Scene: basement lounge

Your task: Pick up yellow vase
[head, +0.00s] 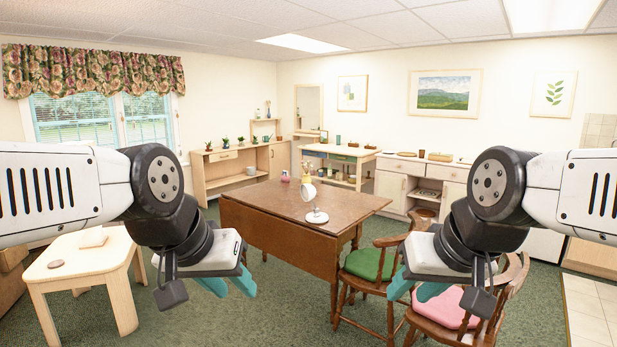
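A small yellowish upright object (306,176), which may be the yellow vase, stands near the far edge of the brown wooden table (260,208). It is too small to make out clearly. My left gripper (231,284) is at the lower left of the head view, in front of the table's left side, with its teal fingertips apart and nothing between them. My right gripper (416,287) is at the lower right, in front of the chairs, also with teal fingertips apart and empty. Both grippers are well away from the yellowish object.
A small white round stand (317,216) and a pink item (285,177) are also on the table. Chairs with green (369,264) and pink (442,307) cushions stand at the table's right. A low pale table (75,262) is at left. Green carpet is open between.

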